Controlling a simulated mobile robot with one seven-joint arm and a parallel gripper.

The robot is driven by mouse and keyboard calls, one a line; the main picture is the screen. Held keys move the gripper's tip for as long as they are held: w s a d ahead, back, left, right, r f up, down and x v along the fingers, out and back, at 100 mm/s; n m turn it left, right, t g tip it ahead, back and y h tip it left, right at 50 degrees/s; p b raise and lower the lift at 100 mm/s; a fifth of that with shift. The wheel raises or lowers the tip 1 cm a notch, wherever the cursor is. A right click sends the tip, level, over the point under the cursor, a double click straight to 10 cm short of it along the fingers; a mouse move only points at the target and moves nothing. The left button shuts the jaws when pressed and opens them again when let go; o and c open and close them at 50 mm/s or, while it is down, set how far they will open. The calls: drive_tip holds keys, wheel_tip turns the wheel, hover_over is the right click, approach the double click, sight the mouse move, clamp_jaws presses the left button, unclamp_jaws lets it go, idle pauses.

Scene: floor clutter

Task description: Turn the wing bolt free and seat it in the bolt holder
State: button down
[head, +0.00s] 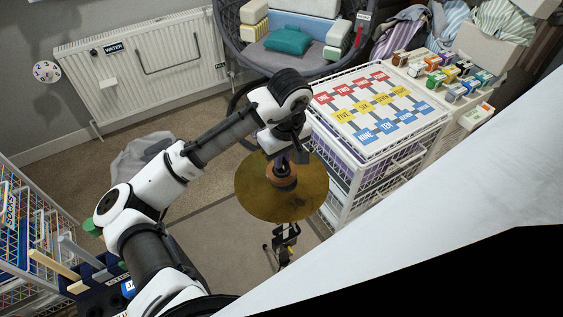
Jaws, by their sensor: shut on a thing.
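A round brass-coloured disc like a cymbal (255,202) lies nearly level on a dark stand (285,242). A brown-orange round piece (281,180) sits at its centre. My gripper (283,164) points down right over this centre, with its dark fingers close above the brown piece. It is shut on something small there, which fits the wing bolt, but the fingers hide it. I cannot make out whether it is still threaded in. I cannot pick out the bolt holder for certain.
A white wire rack (345,190) topped by a board with coloured cards (375,105) stands close right of the disc. A blue caddy (103,272) with sticks and a wire rack (25,235) are at lower left. A grey cloth (140,155) lies on the floor by the radiator (130,65).

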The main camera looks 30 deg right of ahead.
drive_tip(key=shift+r+n+y+p, duration=0.1)
drive_tip(key=shift+n+y+p, duration=0.2)
drive_tip(key=shift+n+p, duration=2.05)
drive_tip(key=shift+n, duration=0.35)
drive_tip(key=n, duration=0.3)
drive_tip(key=shift+w, duration=0.1)
drive_tip(key=shift+d+n+g+y, duration=0.1)
drive_tip(key=shift+n+g+y, duration=0.2)
drive_tip(key=shift+n, duration=1.2)
drive_tip(key=shift+n, duration=1.5)
drive_tip(key=c, duration=1.4)
unclamp_jaws()
drive_tip(key=shift+c, duration=0.2)
